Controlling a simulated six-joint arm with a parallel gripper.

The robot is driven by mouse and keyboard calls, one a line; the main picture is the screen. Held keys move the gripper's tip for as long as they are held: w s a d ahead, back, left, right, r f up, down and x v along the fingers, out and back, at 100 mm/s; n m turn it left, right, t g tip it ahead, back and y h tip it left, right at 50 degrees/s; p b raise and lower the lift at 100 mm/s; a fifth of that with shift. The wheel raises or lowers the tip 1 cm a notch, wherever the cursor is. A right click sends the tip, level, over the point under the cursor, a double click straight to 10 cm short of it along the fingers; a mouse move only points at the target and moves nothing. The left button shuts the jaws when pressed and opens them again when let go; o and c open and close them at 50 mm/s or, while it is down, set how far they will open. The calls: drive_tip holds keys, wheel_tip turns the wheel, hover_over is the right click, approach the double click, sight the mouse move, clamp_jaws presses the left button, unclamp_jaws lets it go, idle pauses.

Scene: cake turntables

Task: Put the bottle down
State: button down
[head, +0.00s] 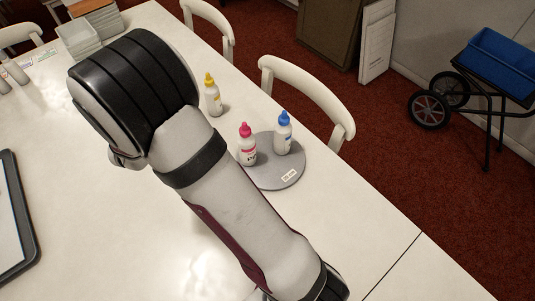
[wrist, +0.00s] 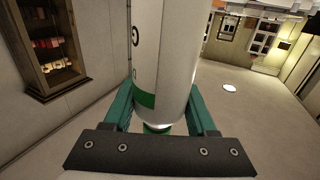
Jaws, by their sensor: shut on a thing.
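My gripper (wrist: 162,102) shows in the wrist view, its two green fingers closed on both sides of a white bottle (wrist: 165,50) with a green band and a green part near the palm. The bottle's far end runs out of the top of that view. In the head view my arm hides the gripper and the held bottle. A grey round turntable (head: 275,181) lies on the white table, with a pink-capped bottle (head: 247,150) and a blue-capped bottle (head: 283,135) upright on it. A yellow-capped bottle (head: 213,97) stands on the table beyond the turntable.
The white table (head: 365,225) is bare to the right of the turntable. A dark-rimmed tray (head: 28,235) lies at the left edge. Stacked containers (head: 80,40) stand at the back left. White chairs (head: 310,90) line the far side.

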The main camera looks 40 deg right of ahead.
drive_tip(key=s+d+m+g+h, duration=0.6)
drive_tip(key=s+d, duration=0.3)
drive_tip(key=s, duration=0.4)
drive_tip(key=s+d+m+g+h, duration=0.4)
drive_tip(key=s+d+m+g, duration=0.35)
drive_tip(key=s, duration=0.55)
wheel_tip(320, 180, down, 19)
drive_tip(key=d+n, duration=0.1)
drive_tip(key=n, duration=0.1)
drive_tip(key=shift+d+f, duration=0.2)
drive_tip(key=shift+f, duration=0.1)
drive_tip(key=shift+c, duration=1)
unclamp_jaws()
